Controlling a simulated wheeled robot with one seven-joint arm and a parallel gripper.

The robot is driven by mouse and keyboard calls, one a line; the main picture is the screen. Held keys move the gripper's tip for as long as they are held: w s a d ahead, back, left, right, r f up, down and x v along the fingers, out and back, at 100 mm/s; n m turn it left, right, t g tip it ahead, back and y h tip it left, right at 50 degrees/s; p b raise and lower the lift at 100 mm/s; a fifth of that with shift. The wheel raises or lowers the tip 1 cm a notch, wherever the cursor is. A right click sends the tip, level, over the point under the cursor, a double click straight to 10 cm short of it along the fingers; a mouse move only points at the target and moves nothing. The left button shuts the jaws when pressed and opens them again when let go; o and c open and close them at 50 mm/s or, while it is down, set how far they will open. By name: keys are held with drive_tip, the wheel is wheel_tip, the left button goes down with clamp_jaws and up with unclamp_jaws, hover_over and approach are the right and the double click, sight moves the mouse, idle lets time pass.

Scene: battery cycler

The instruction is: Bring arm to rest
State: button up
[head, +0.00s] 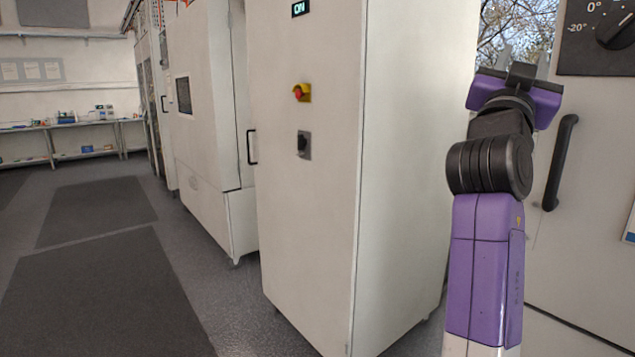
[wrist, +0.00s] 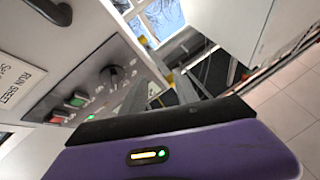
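My arm (head: 487,265) stands raised at the right of the head view, purple with dark joints. My gripper (head: 520,76) is at its top, in front of the window and beside the right-hand cabinet. In the wrist view the gripper's two grey fingers (wrist: 160,92) stand apart with nothing seen between them. The purple gripper body fills the bottom of that view, with a small lit yellow and green indicator. The fingertips are small and partly hidden in the head view.
A tall white cabinet (head: 305,190) with a red knob stands left of my arm. Close on the right is a cabinet with a black handle (head: 560,162) and a dial (head: 615,30). A control panel (wrist: 95,90) lies left of the fingers. Open floor (head: 100,290) is at left.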

drive_tip(key=a+f+n+t+y, duration=0.2)
drive_tip(key=f+n+y, duration=0.1)
drive_tip(key=f, duration=0.3)
drive_tip(key=a+f+n+t+y, duration=0.2)
drive_tip(key=a+f+n+y, duration=0.1)
drive_tip(key=f, duration=0.4)
drive_tip(key=s+a+f+n+y, duration=0.2)
drive_tip(key=s+f+y, duration=0.15)
drive_tip(key=f, duration=0.45)
drive_tip(key=s+a+f+n+y, duration=0.2)
drive_tip(key=s+f+n, duration=0.1)
drive_tip(key=s+f, duration=0.3)
drive_tip(key=s+a+f+n+y, duration=0.2)
drive_tip(key=s+f+y, duration=0.15)
drive_tip(key=f, duration=0.55)
drive_tip(key=s+f+g, duration=0.2)
drive_tip(key=s+f, duration=0.4)
drive_tip(key=s, duration=0.6)
drive_tip(key=s+a+f+m+g, duration=0.1)
drive_tip(key=s+f+g, duration=0.2)
drive_tip(key=s+f, duration=0.4)
drive_tip(key=s+f+m+g, duration=0.1)
drive_tip(key=s+f+g, duration=0.2)
drive_tip(key=s, duration=1.6)
wheel_tip(320, 180, down, 4)
drive_tip(key=shift+s+a+r+y, duration=0.1)
drive_tip(key=shift+s+a+y, duration=0.15)
drive_tip(key=shift+y, duration=0.15)
drive_tip(key=shift+w, duration=0.1)
drive_tip(key=shift+c, duration=0.5)
